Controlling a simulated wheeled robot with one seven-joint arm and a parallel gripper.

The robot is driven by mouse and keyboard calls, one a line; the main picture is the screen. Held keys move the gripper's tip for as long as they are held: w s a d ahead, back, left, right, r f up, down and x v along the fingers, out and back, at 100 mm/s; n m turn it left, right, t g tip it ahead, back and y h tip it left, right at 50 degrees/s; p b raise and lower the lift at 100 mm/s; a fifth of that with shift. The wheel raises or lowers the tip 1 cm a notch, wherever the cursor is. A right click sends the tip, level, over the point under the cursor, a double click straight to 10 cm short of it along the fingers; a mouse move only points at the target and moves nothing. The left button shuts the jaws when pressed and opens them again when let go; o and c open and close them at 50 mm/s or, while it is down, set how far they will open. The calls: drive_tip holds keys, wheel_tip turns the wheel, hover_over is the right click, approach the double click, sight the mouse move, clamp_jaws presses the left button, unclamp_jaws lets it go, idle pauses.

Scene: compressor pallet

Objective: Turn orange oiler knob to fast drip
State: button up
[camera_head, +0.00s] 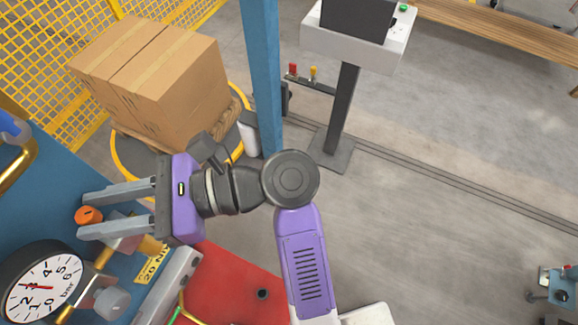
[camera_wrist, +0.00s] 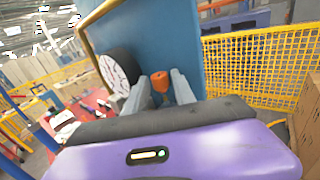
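The orange oiler knob (camera_head: 88,216) sits at the left in the head view, beside the blue panel (camera_head: 50,185). It also shows in the wrist view (camera_wrist: 160,82), between the two grey fingers. My gripper (camera_head: 82,215) is open, one finger on either side of the knob. In the wrist view gaps show between the knob and the fingers, so I see no clear grip. Below the knob is a brass and clear fitting (camera_head: 125,243), partly hidden by the lower finger.
A round pressure gauge (camera_head: 40,285) stands close below the gripper. A yellow label (camera_head: 150,268) and a grey block are nearby. A blue post (camera_head: 262,75) rises behind the arm. Cardboard boxes (camera_head: 150,75) stand on a pallet beyond. Yellow mesh fencing (camera_head: 60,70) lies behind.

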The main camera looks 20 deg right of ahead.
drive_tip(key=shift+s+m+t, duration=0.15)
drive_tip(key=shift+m+t, duration=0.25)
drive_tip(key=shift+t, duration=0.2)
drive_tip(key=shift+t, duration=0.4)
